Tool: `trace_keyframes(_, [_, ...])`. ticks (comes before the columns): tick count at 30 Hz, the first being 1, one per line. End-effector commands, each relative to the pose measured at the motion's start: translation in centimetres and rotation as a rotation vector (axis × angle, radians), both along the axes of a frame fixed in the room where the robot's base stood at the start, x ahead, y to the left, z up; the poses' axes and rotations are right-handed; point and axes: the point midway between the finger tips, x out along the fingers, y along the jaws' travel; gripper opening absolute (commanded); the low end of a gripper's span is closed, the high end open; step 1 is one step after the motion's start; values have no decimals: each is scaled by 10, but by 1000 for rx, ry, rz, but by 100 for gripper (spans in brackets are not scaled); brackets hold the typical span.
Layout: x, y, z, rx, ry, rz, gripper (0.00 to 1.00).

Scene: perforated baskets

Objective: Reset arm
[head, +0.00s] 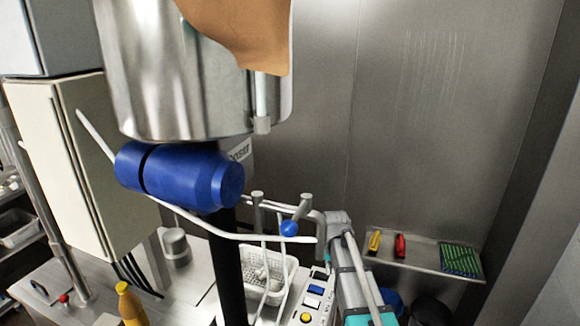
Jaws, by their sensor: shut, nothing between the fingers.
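My gripper does not show clearly anywhere in the head view. A white perforated basket (250,284) sits on the counter, behind thin pale bars that cross in front of it. A grey and teal jointed piece (348,262) rises from the bottom edge, right of the basket. I cannot tell whether it is part of my arm.
A large metal cylinder (165,85) and a blue cylinder (195,178) fill the upper middle. A yellow bottle (130,303) stands on the counter (185,288) at lower left. A wall shelf (425,258) at right holds small coloured items. A button panel (316,298) is near the basket.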

Motion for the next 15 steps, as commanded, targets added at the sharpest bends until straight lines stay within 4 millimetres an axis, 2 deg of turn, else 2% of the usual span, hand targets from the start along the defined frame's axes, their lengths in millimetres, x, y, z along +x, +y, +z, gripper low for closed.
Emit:
trace_keyframes(1, [-28, -2, -12, 0, 0, -9, 0])
trace_keyframes(9, [-129, -8, -45, -1, 0, -69, 0])
trace_keyframes(12, [-155, -9, -53, -1, 0, -86, 0])
trace_keyframes(15, [-170, -10, -57, -1, 0, -97, 0])
